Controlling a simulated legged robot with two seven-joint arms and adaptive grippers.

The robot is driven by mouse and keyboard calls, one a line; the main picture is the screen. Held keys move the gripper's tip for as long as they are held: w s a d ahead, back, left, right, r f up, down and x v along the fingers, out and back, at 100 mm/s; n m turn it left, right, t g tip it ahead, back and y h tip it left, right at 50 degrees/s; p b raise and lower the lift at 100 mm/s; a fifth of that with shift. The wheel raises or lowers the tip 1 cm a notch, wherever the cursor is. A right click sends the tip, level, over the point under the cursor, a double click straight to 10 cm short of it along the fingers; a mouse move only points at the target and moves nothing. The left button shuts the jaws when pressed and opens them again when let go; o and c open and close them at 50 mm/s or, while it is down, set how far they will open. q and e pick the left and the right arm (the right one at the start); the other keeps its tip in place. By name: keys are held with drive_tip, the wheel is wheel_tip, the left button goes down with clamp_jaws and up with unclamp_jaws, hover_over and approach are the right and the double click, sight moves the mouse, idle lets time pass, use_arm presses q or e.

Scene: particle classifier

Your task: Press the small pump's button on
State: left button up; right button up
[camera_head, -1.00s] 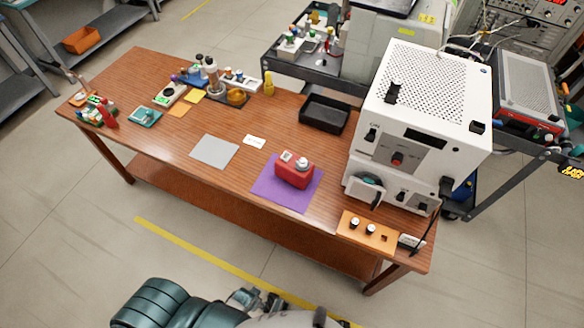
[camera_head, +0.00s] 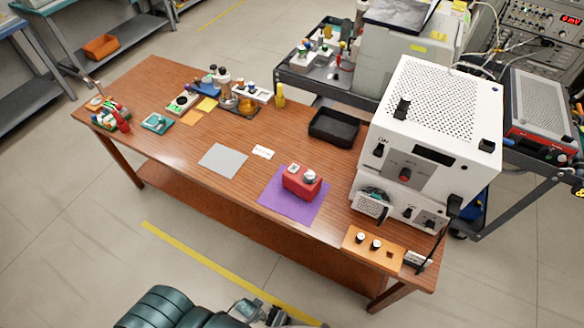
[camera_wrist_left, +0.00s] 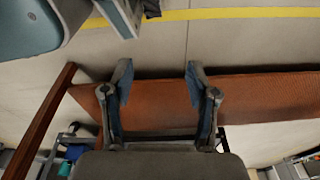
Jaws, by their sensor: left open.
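A small red box-shaped device, which looks like the small pump (camera_head: 302,184), stands on a purple mat (camera_head: 281,208) near the table's front edge. Its top has a pale square part at the left and a round silvery part at the right; I cannot tell which is the button. My left arm shows at the bottom of the head view, in front of the table and well short of the pump. My left gripper is open and empty in the left wrist view (camera_wrist_left: 158,85), with the table's wooden lower part beyond its fingers. My right gripper is in neither view.
A tall white instrument (camera_head: 428,105) stands right of the pump, with an orange block (camera_head: 385,257) in front of it. A black tray (camera_head: 334,127) lies behind the pump. A grey sheet (camera_head: 223,160) lies to its left.

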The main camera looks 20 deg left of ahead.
use_arm(q)
drive_tip(key=shift+d, duration=0.35)
drive_tip(key=c, duration=0.8)
drive_tip(key=shift+d+r, duration=0.1)
drive_tip(key=shift+d, duration=0.2)
clamp_jaws()
drive_tip(key=shift+d, duration=0.2)
drive_tip(key=shift+a, duration=0.1)
drive_tip(key=shift+a, duration=0.3)
drive_tip(key=shift+d, duration=0.1)
